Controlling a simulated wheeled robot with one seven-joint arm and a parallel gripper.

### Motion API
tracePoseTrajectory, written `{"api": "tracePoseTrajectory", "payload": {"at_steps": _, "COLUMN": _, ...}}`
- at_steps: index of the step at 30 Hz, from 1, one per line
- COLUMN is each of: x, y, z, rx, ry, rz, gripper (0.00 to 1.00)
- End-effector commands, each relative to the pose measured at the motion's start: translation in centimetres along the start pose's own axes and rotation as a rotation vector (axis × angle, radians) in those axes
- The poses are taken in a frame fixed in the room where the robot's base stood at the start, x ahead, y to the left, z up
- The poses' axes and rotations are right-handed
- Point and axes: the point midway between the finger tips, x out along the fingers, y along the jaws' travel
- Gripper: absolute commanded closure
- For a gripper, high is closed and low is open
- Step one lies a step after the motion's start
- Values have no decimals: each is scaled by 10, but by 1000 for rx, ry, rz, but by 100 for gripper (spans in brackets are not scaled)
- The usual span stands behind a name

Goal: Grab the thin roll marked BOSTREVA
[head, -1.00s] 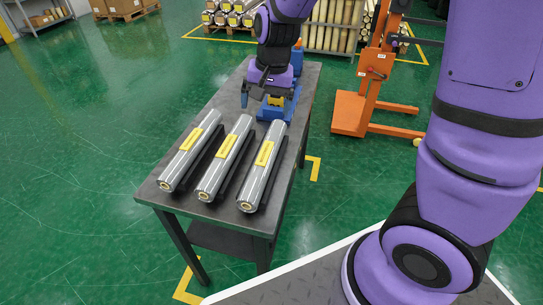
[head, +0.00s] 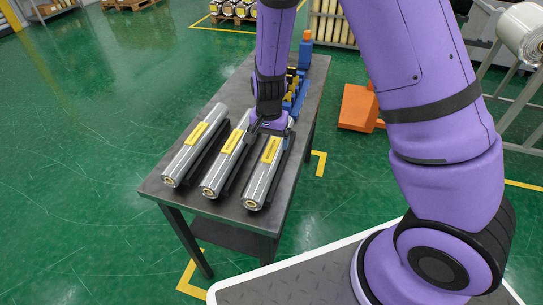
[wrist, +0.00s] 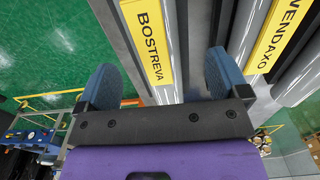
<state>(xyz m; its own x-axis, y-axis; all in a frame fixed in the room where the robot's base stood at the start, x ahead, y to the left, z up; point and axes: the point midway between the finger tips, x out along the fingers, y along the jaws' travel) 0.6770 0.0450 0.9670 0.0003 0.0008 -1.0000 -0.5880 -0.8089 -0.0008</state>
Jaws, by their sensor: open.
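The BOSTREVA roll (wrist: 150,40) is silver with a yellow label and lies between my fingers in the wrist view. In the head view it appears to be the rightmost roll (head: 258,186) of a row of three, though its print is too small to read there. My gripper (wrist: 163,82) is open, with one blue finger on each side of the roll. In the head view my gripper (head: 270,133) is over the far end of that roll, partly hiding it. I cannot tell whether the fingers touch it. The VENDAXO roll (wrist: 283,38) lies beside it.
The rolls rest on black supports on a dark table (head: 178,197). The third roll (head: 183,163) lies at the left. A blue object (head: 303,88) stands behind my gripper near the table's far end. An orange machine (head: 358,108) stands to the right.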

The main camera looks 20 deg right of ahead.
Motion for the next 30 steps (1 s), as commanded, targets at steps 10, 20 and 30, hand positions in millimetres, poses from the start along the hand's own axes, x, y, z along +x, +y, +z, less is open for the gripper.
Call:
{"api": "tracePoseTrajectory", "payload": {"at_steps": 10, "x": 36, "y": 9, "z": 1, "rx": 2, "ry": -3, "rz": 3, "gripper": 7}}
{"api": "tracePoseTrajectory", "payload": {"at_steps": 20, "x": 56, "y": 7, "z": 1, "rx": -1, "ry": 0, "rz": 0, "gripper": 7}}
{"api": "tracePoseTrajectory", "payload": {"at_steps": 30, "x": 55, "y": 7, "z": 1, "rx": -1, "ry": 0, "rz": 0, "gripper": 53}}
